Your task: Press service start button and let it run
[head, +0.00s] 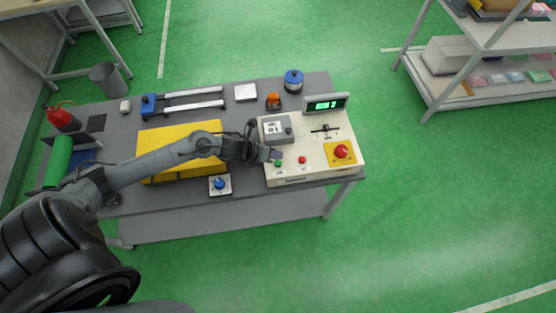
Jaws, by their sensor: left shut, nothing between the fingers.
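A cream control panel box (320,176) stands at the right end of the grey table. It carries a green button (278,163), a red button (302,160), a red mushroom knob on a yellow plate (341,151) and a grey gauge unit. A display with green digits (325,104) stands at its back edge. My left gripper (276,155) is shut and empty, with its tips right at the green button. I cannot tell whether they touch it or whether it is pressed in. My right gripper is not in view.
A yellow box (205,165) lies under my left forearm. A blue knob on a white plate (219,185) sits at the table's front edge. Behind are a rail fixture (190,106), an orange item (273,101) and a blue round container (293,82).

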